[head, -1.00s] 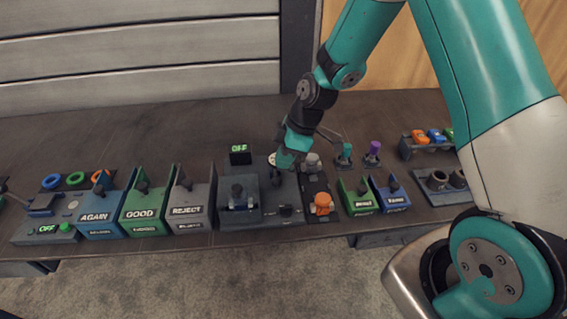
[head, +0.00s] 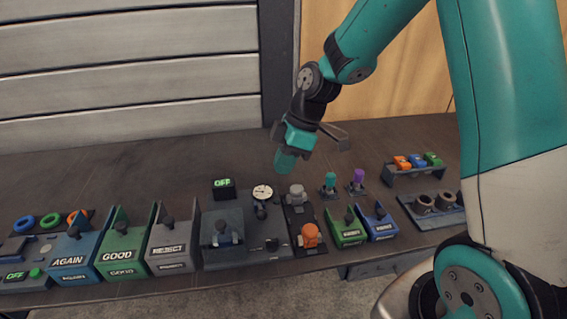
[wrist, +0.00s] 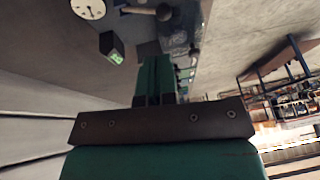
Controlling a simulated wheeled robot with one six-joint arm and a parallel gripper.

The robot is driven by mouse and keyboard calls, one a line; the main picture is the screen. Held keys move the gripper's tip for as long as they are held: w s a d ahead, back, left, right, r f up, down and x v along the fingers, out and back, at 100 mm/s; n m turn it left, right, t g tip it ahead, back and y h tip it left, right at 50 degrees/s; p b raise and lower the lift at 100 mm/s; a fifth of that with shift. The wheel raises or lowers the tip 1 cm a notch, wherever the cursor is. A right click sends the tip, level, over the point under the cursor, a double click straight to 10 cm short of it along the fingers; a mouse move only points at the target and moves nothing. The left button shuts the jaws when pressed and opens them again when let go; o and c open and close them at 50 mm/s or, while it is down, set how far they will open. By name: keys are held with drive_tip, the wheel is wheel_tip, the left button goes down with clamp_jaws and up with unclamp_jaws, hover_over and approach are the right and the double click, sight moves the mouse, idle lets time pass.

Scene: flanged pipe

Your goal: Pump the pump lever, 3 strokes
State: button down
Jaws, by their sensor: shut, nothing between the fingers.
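The likely pump lever (head: 261,210) is a short dark lever with a round black knob, on a grey panel in front of a white dial gauge (head: 262,191). In the wrist view a black-knobbed lever (wrist: 164,12) shows at the top edge, to the right of the gauge (wrist: 89,8). My gripper (head: 284,163) is shut and empty, its teal fingers pointing down. It is raised above and behind the panel, apart from the lever. The fingers also show in the wrist view (wrist: 155,70).
A grey valve (head: 296,195) and an orange knob (head: 309,235) are to the right. AGAIN, GOOD and REJECT bins (head: 168,245) line the front left. The bench behind is bare.

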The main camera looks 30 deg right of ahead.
drive_tip(key=s+a+r+m, duration=0.2)
drive_tip(key=s+a+r, duration=0.1)
drive_tip(key=s, duration=0.4)
drive_tip(key=s+a+r+m, duration=0.2)
drive_tip(key=s+a+r, duration=0.1)
drive_tip(key=s, duration=0.4)
drive_tip(key=s+a+r+m, duration=0.3)
drive_tip(key=s+r, duration=0.2)
drive_tip(key=s, duration=0.2)
drive_tip(key=shift+s+a+r, duration=0.2)
drive_tip(key=shift+s+a, duration=0.05)
drive_tip(key=shift+a, duration=0.05)
